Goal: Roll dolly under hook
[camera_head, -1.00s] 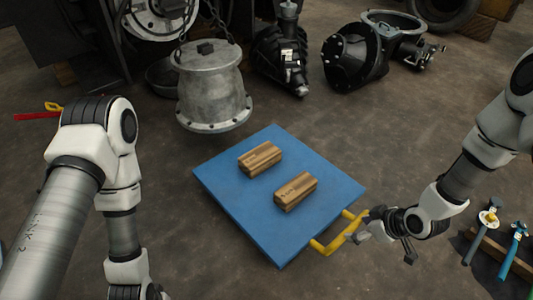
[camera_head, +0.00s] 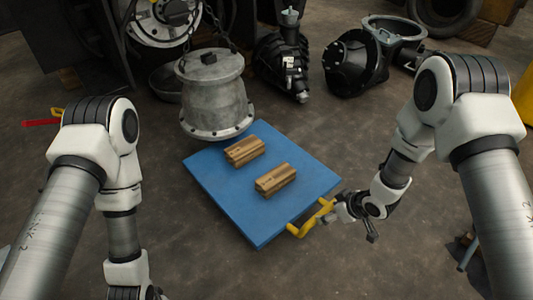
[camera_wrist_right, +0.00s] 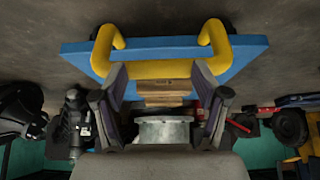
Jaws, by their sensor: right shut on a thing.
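The dolly (camera_head: 225,205) is a flat blue board on the floor with two wooden blocks (camera_head: 244,151) (camera_head: 275,180) on top. Its yellow handle (camera_head: 302,229) is at the near right edge. My right gripper (camera_head: 331,211) is shut on this handle; the wrist view shows the fingers on either side of the handle bar (camera_wrist_right: 160,69). A grey metal housing (camera_head: 214,95) hangs on chains (camera_head: 212,22) beyond the dolly, its lower rim overlapping the dolly's far left edge in the picture. I cannot make out a hook. My left gripper is below the picture.
Black machine parts (camera_head: 285,62) (camera_head: 355,62) lie on the floor at the back, right of the housing. A dark basin (camera_head: 163,82) is behind the housing on the left. The floor around the dolly's near side is clear.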

